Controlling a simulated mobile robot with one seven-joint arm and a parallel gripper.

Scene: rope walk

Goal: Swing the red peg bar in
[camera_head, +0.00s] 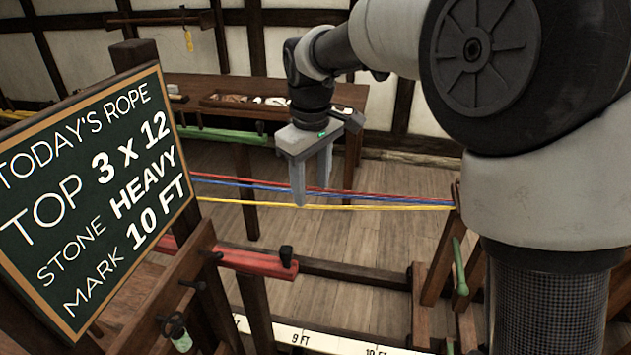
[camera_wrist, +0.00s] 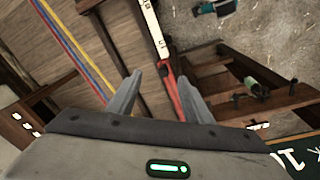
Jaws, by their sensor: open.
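The red peg bar (camera_head: 255,262) is in the lower middle of the head view, reaching right from a dark wooden post beside the chalkboard. A black knob (camera_head: 286,256) stands at its right end. In the wrist view the red bar (camera_wrist: 171,90) shows between and beyond the fingertips, partly hidden by the right finger. My gripper (camera_head: 312,194) is open and empty, pointing down above and behind the bar in the head view. It also shows in the wrist view (camera_wrist: 160,77). The fingers look apart from the bar.
Red, blue and yellow ropes (camera_head: 380,202) run across behind the fingers in the head view. A chalkboard (camera_head: 95,205) stands at left. A green bar (camera_head: 225,135) lies farther back. A marked white scale (camera_head: 310,340) runs along the front. A table (camera_head: 350,95) stands behind.

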